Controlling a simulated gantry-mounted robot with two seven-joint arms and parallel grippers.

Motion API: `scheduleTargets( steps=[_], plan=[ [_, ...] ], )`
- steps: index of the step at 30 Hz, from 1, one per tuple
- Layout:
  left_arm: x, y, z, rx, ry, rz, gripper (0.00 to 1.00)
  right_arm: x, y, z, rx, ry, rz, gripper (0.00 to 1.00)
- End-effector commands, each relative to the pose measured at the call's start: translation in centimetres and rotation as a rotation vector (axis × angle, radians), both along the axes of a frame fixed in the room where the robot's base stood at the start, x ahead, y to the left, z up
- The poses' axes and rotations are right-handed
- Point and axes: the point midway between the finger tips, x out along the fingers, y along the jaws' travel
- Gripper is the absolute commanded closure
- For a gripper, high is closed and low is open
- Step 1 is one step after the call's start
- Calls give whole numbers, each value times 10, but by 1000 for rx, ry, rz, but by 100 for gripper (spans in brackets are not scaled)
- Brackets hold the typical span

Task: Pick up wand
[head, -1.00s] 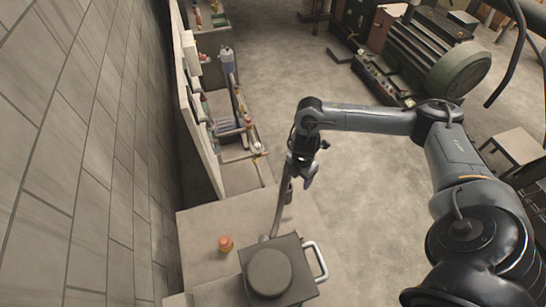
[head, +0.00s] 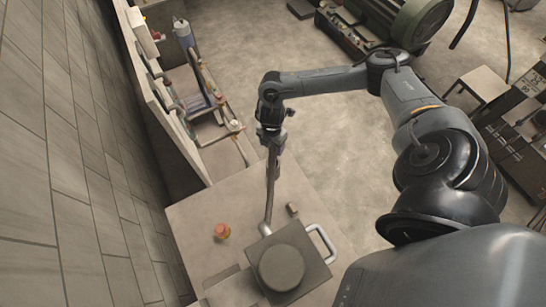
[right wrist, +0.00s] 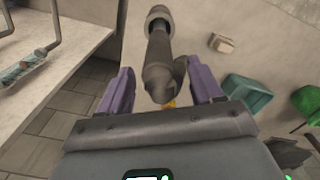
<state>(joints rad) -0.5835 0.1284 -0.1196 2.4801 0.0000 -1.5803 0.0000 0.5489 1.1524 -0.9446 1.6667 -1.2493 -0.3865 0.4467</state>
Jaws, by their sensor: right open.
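The wand, a thin grey upright rod (head: 268,204), rises at the back edge of a square grey box with a round top (head: 282,266). In the right wrist view the wand shows as a dark rounded shaft (right wrist: 158,45). My right gripper (head: 273,162) points down at the wand's upper end. In the right wrist view its two purple fingers (right wrist: 162,90) stand apart, one on each side of the shaft, with gaps visible. My left gripper is not in view.
The box stands on a pale table (head: 196,240) with a white handle (head: 322,243) at its right. A red-topped yellow button (head: 222,231) and a small brown block (head: 292,209) sit nearby. A tiled wall (head: 60,170) runs along the left.

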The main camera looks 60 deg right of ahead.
Motion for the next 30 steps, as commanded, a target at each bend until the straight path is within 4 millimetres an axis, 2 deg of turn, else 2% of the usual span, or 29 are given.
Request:
scheduleTargets(
  steps=[6, 12, 21, 30],
  plan=[
    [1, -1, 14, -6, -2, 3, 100, -3, -8, -24, -1, 4, -2, 35],
    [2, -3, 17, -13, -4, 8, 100, -2, -7, -45, 0, 2, -1, 35],
    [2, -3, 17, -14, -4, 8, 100, -2, -7, -48, -1, 0, 1, 36],
    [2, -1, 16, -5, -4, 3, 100, -2, -8, -48, -1, 0, 0, 82]
  ],
)
